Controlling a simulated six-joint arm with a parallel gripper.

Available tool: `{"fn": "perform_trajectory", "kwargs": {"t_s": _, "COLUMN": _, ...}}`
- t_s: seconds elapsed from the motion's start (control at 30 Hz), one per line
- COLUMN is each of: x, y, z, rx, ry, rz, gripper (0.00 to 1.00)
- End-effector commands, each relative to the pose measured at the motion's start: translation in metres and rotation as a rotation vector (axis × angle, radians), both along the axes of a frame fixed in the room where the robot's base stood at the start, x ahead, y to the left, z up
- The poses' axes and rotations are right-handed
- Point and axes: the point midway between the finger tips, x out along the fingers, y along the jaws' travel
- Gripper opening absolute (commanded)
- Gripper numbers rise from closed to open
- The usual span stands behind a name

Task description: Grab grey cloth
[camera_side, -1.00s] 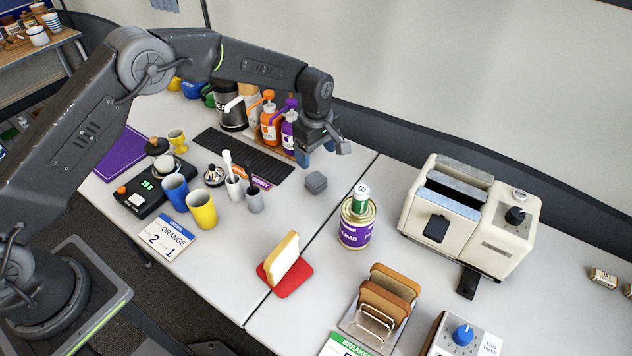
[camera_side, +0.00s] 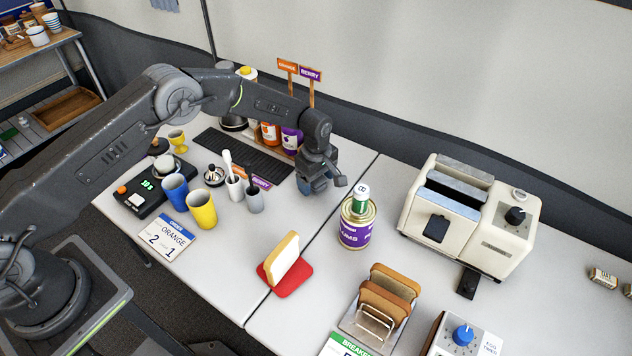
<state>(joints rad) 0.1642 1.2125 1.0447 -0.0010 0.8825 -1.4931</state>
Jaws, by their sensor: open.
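My gripper (camera_side: 313,188) points down at the table, low over the spot right of the dark slatted mat. It is open. The small folded grey cloth is hidden behind my gripper in this view. I cannot tell whether the fingers are around the cloth or just above it.
A purple-labelled can (camera_side: 356,229) with a green-capped item on top stands right of my gripper. A grey cup (camera_side: 255,200) and a yellow cup (camera_side: 202,209) stand to the left. Bottles (camera_side: 291,140) stand behind. Bread on a red base (camera_side: 287,275) and a cream toaster (camera_side: 470,215) are further off.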

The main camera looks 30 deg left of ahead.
Motion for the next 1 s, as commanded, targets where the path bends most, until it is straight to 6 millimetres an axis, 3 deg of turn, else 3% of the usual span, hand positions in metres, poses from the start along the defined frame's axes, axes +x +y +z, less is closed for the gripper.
{"fn": "perform_trajectory", "kwargs": {"t_s": 0.07, "x": 0.0, "y": 0.0, "z": 0.0, "rx": 0.0, "ry": 0.0, "rz": 0.0, "gripper": 0.79}}
{"fn": "perform_trajectory", "kwargs": {"t_s": 0.63, "x": 0.0, "y": 0.0, "z": 0.0, "rx": 0.0, "ry": 0.001, "rz": 0.0, "gripper": 0.26}}
{"fn": "perform_trajectory", "kwargs": {"t_s": 0.87, "x": 0.0, "y": 0.0, "z": 0.002, "rx": 0.0, "ry": 0.0, "rz": 0.0, "gripper": 0.26}}
{"fn": "perform_trajectory", "kwargs": {"t_s": 1.0, "x": 0.0, "y": 0.0, "z": 0.016, "rx": 0.0, "ry": -0.001, "rz": 0.0, "gripper": 0.26}}
